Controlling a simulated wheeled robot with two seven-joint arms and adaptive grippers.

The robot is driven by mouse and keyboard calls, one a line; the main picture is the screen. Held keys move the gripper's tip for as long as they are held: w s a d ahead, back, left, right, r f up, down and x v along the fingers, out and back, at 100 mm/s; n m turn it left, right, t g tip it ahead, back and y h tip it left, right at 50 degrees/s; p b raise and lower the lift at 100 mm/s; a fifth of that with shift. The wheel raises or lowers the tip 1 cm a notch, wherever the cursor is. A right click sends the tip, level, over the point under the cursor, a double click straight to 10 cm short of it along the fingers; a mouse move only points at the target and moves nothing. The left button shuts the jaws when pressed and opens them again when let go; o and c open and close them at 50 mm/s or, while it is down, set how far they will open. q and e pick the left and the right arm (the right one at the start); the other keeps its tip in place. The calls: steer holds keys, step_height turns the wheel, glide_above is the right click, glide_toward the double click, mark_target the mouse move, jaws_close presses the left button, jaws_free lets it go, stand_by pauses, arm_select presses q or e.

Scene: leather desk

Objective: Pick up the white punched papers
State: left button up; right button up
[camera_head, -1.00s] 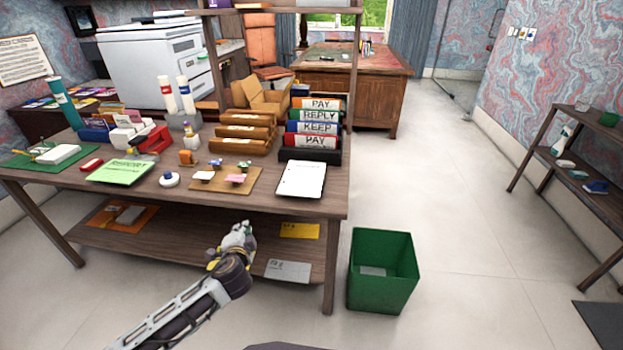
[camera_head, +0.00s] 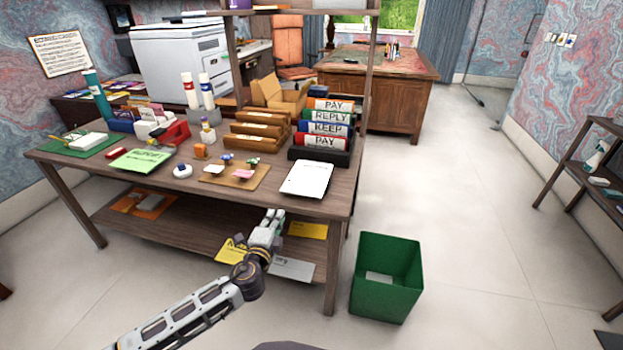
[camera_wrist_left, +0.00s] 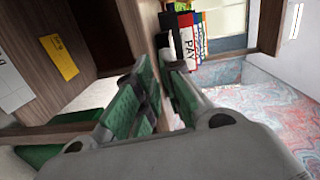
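The white punched papers (camera_head: 306,179) lie flat on the wooden desk top (camera_head: 255,198), near its front right corner. My left gripper (camera_head: 272,218) is in front of the desk, below and left of the papers, and does not touch them. In the left wrist view its two green-padded fingers (camera_wrist_left: 161,72) stand apart with nothing seen between them. I cannot make out the papers in that view. My right gripper is not in view.
A stack of labelled binders (camera_head: 325,130) stands just behind the papers. A lower shelf (camera_head: 165,223) holds folders. A green bin (camera_head: 386,276) stands on the floor at right.

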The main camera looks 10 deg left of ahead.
mark_target(298, 207)
arm_select(q)
steer(key=d+m+h, duration=0.1)
steer(key=d, duration=0.1)
steer(key=d+r+m+h, duration=0.1)
steer(key=d+h, duration=0.1)
steer(key=shift+r+m, duration=0.1)
steer(key=shift+m, duration=0.3)
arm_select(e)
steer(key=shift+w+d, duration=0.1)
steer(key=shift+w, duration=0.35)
arm_select(q)
steer(key=shift+t, duration=0.3)
steer(key=shift+w+d, duration=0.2)
steer(key=shift+w, duration=1.55)
steer(key=shift+w+d, duration=0.15)
steer(key=shift+w, duration=2.05)
steer(key=shift+w+d, duration=0.1)
steer(key=shift+w, duration=0.2)
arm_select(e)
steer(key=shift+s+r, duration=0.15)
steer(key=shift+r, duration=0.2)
arm_select(q)
steer(key=shift+w, duration=0.15)
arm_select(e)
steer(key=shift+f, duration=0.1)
